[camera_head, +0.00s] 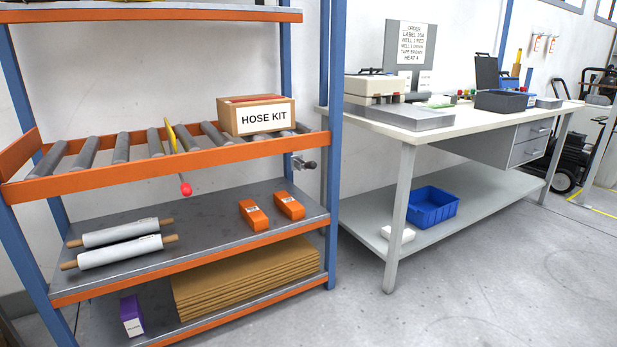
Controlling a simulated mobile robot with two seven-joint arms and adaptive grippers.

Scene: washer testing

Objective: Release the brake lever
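A roller shelf with orange rails (120,183) stands at the left. A thin yellow bar (171,138) stands up among its rollers. A red ball knob (185,189) on a short stem hangs just below the front rail, under that bar. A dark-knobbed metal handle (304,163) sticks out near the rack's right post. I cannot tell for sure which of these is the brake lever. A cardboard box labelled HOSE KIT (258,115) sits on the rollers right of the yellow bar. Neither of my grippers is in view.
Below the rollers, a shelf (190,230) holds white rolls (120,233) and two orange items (253,215). Cardboard sheets (245,277) and a purple box (132,315) lie lower. A workbench (490,122) stands at right, with a blue bin (433,207) beneath. The front floor is clear.

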